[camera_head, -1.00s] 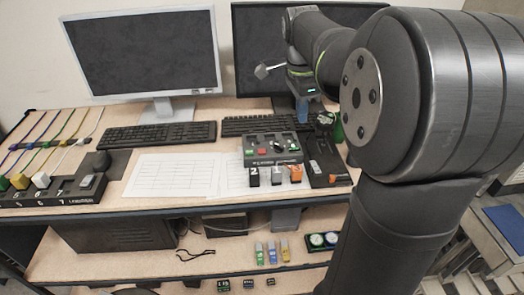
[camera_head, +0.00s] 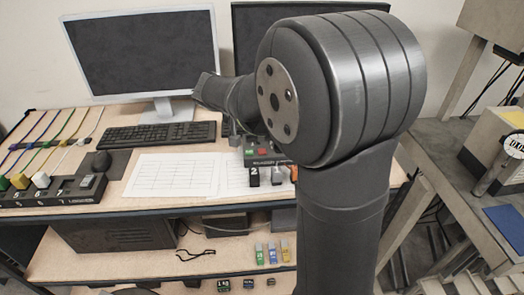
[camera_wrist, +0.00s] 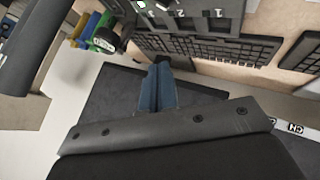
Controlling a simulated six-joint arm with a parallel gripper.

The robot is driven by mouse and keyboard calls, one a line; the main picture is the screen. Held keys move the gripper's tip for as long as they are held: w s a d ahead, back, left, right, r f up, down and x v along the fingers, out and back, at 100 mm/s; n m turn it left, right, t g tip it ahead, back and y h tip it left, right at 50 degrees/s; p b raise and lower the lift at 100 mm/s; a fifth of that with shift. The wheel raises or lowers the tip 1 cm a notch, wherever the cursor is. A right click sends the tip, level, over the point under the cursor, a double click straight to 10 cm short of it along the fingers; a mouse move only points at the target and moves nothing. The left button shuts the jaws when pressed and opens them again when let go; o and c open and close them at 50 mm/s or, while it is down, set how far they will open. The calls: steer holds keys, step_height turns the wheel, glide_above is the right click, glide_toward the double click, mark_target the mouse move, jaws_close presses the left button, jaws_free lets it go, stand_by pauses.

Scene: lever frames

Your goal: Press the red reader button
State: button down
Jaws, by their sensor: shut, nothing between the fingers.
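The red button (camera_head: 262,151) sits on top of a grey control box (camera_head: 268,162), beside a green button (camera_head: 249,152). In the head view the large arm link covers the box's right part. The button cannot be made out in the wrist view. My gripper (camera_wrist: 158,86) shows in the wrist view as two blue fingers held together, with nothing between them. In the head view my arm hides the fingers, so I cannot tell their exact distance from the button.
A keyboard (camera_head: 155,136) and paper sheets (camera_head: 180,173) lie left of the control box. A white-framed monitor (camera_head: 145,50) stands behind. A dark switch block (camera_head: 52,192) is at the left. In the wrist view, a dark numbered box (camera_wrist: 205,17) and keyboard (camera_wrist: 210,48) are near the top.

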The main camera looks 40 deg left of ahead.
mark_target(260, 153)
steer(key=shift+f, duration=4.4)
steer(key=shift+f, duration=0.15)
steer(key=shift+f, duration=0.25)
steer(key=shift+f, duration=0.4)
steer(key=shift+r, duration=0.8)
steer(key=shift+r, duration=0.1)
steer(key=shift+r, duration=2.45)
